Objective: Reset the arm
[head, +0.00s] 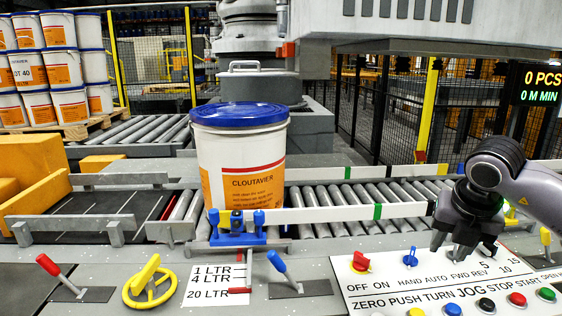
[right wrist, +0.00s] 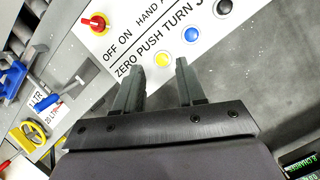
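My right gripper (head: 461,250) hangs over the right part of the white control panel (head: 345,285). In the right wrist view its two fingers (right wrist: 159,70) are apart with nothing between them. The panel carries a red knob (head: 360,261), a blue knob (head: 410,257), and yellow (head: 453,309), black (head: 486,305), red (head: 517,299) and green (head: 546,294) buttons. In the right wrist view the yellow button (right wrist: 162,60) appears between the fingertips, beyond them. My left gripper is not in view.
A blue-lidded pail (head: 240,165) stands upright at the roller conveyor (head: 340,197). A red lever (head: 50,266), a yellow handwheel (head: 148,284) and a blue lever (head: 280,264) stand left of the panel. Stacked pails (head: 55,65) stand at the back left.

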